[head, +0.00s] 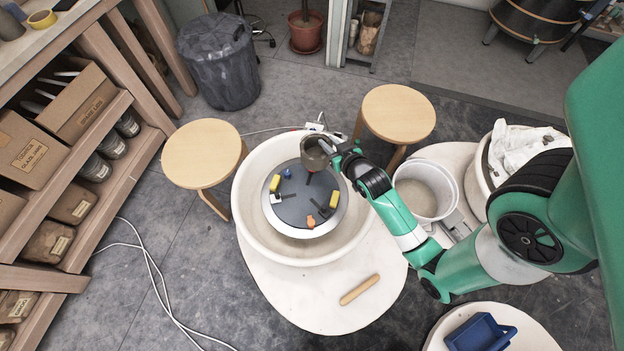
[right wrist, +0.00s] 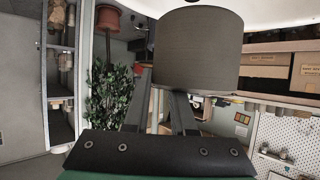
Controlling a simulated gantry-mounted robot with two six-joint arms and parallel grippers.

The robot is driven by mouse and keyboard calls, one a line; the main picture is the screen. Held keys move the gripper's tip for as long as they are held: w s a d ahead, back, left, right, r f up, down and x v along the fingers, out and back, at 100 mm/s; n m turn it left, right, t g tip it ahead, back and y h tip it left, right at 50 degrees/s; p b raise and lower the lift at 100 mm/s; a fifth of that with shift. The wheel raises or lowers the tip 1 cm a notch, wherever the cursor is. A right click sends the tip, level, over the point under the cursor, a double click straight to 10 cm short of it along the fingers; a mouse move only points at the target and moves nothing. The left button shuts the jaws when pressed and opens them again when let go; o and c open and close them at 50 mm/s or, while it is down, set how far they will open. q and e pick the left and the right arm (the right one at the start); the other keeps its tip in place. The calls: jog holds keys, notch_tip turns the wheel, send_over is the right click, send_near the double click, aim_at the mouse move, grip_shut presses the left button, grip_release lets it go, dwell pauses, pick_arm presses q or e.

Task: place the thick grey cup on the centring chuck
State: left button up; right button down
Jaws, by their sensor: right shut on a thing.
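The thick grey cup (head: 314,153) is held above the far edge of the wheel disc in the head view. It fills the top middle of the right wrist view (right wrist: 198,50). My right gripper (head: 331,150) is shut on it; the fingers (right wrist: 165,105) reach to the cup. The centring chuck (head: 318,222) is a dark round disc with a pale rim, carrying yellow, orange and blue pieces near its edge. The cup appears raised above it; the exact gap cannot be told. My left gripper does not show.
A white splash pan (head: 252,234) rings the disc. A white bucket (head: 447,181) stands to its right, and wooden stools (head: 204,153) (head: 398,112) stand behind. A wooden stick (head: 360,289) lies on the pale wheel table. A blue bin (head: 480,333) sits at the lower right.

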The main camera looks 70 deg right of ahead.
jog(key=a+f+b, duration=0.1)
jog(key=a+f, duration=0.1)
jog(key=f, duration=0.1)
jog(key=w+a+f+b, duration=0.1)
jog(key=a+f+b, duration=0.1)
jog(key=a+f, duration=0.1)
jog(key=a+f+b, duration=0.1)
jog(key=a+f, duration=0.2)
jog(key=shift+w+f+b, duration=0.3)
jog(key=shift+f+b, duration=0.05)
jog(key=shift+f, duration=0.3)
jog(key=shift+f, duration=0.2)
jog(key=c, duration=0.7)
grip_release()
jog(key=shift+c, duration=0.2)
jog(key=shift+r, duration=0.1)
